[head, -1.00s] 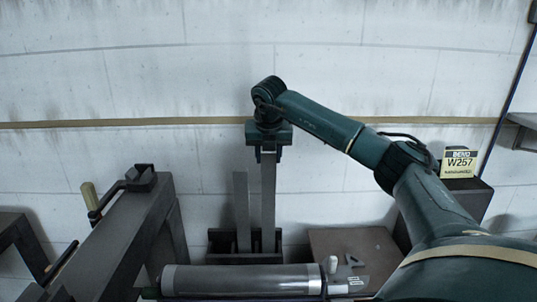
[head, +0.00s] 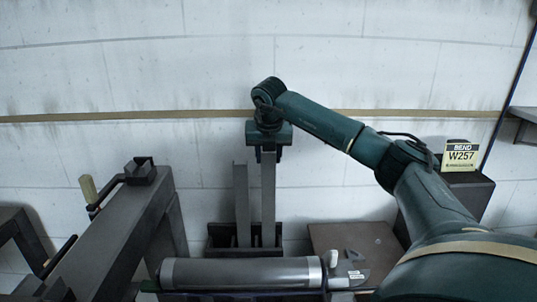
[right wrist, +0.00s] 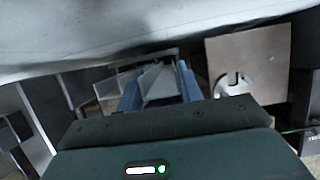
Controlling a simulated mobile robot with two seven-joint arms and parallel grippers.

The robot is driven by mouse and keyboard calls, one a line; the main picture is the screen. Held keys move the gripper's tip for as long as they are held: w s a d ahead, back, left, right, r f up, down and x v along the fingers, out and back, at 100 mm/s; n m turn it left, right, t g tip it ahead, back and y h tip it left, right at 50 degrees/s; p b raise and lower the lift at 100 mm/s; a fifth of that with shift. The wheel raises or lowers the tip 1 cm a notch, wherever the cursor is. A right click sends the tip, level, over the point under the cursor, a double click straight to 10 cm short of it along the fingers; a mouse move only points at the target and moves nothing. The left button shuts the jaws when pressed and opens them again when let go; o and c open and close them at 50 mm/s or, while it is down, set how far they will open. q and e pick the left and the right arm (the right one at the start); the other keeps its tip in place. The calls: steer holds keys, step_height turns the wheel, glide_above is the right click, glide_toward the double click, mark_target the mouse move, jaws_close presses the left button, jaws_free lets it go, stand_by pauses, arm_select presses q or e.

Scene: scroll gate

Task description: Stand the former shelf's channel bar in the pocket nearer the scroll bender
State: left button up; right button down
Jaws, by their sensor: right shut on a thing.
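My right gripper (head: 268,152) is shut on the top of an upright grey channel bar (head: 268,195), gripping it from above. The bar's lower end reaches down to the dark rack (head: 216,240); I cannot tell how deep it sits there. A second grey upright bar (head: 241,205) stands in the rack just left of the held one. In the right wrist view the blue fingers (right wrist: 160,85) close on the held bar, with the other bar (right wrist: 109,86) to the left. My left gripper is not in view.
A dark bench with a lever (head: 140,172) stands at left. A grey roller (head: 240,273) lies in front of the rack. A brown plate (head: 335,238) is at right, beside a dark box with a "BEND W257" sign (head: 461,155). A pale wall (head: 330,60) is behind.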

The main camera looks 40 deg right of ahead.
mark_target(268, 165)
steer(key=shift+f+b, duration=0.6)
steer(key=shift+f, duration=0.4)
steer(key=shift+f+b, duration=0.35)
steer(key=shift+f, duration=0.25)
stand_by(0.3)
steer(key=c, duration=0.9)
jaws_free()
steer(key=o, duration=0.5)
steer(key=shift+r+p, duration=3)
steer(key=shift+r, duration=0.55)
